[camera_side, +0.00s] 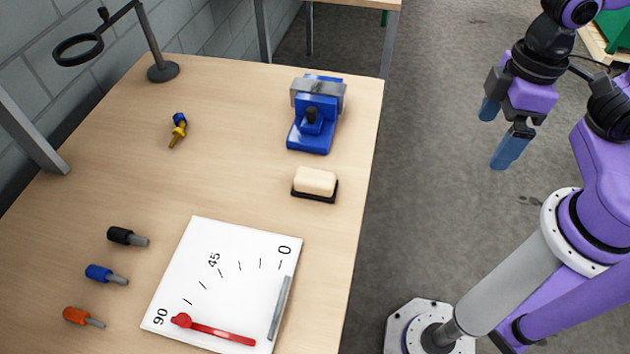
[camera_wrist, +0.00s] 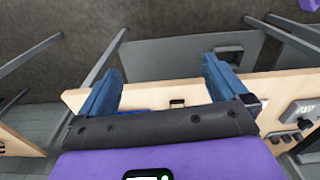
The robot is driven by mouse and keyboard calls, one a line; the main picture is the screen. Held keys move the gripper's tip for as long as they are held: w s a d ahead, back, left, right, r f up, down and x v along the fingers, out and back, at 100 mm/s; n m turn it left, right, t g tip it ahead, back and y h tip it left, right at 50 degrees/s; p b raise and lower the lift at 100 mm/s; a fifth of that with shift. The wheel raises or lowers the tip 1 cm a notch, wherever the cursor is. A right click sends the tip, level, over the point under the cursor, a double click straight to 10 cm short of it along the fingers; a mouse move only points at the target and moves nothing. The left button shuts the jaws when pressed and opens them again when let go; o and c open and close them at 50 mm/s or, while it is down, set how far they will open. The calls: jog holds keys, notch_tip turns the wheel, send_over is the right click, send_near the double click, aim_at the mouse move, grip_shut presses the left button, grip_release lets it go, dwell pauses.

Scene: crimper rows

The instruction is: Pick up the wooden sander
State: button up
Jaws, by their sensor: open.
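The wooden sander (camera_side: 315,182) is a pale wood block on a black base. It lies flat on the table near its right edge, just in front of the blue vise, in the side view. My gripper (camera_side: 502,135) is open and empty, with blue fingers spread apart. It hangs in the air beyond the table's right edge, well to the right of the sander and not touching anything. In the wrist view my gripper (camera_wrist: 165,90) shows its two fingers wide apart with nothing between them. I cannot clearly make out the sander in the wrist view.
A blue vise (camera_side: 316,115) stands behind the sander. A white angle board (camera_side: 225,285) with a red pointer lies in front. Black (camera_side: 127,237), blue (camera_side: 105,274) and orange (camera_side: 83,317) tools lie at left. A magnifier stand (camera_side: 162,71) stands at the back.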

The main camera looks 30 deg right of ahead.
jog(key=w+a+r+m, duration=0.1)
jog(key=w+a+m, duration=0.8)
jog(key=w+a, duration=0.15)
jog(key=m, duration=1)
send_over(315, 177)
jog(key=f, duration=1.1)
jog(key=shift+w+d+f, duration=0.25)
jog(key=shift+w+f, duration=0.1)
jog(key=shift+s+a+f, duration=0.1)
jog(key=shift+s+f, duration=0.1)
jog(key=shift+f, duration=1.25)
jog(key=shift+s+a+f, duration=0.1)
jog(key=shift+s+f, duration=0.05)
jog(key=shift+f, duration=1.25)
jog(key=c, duration=0.8)
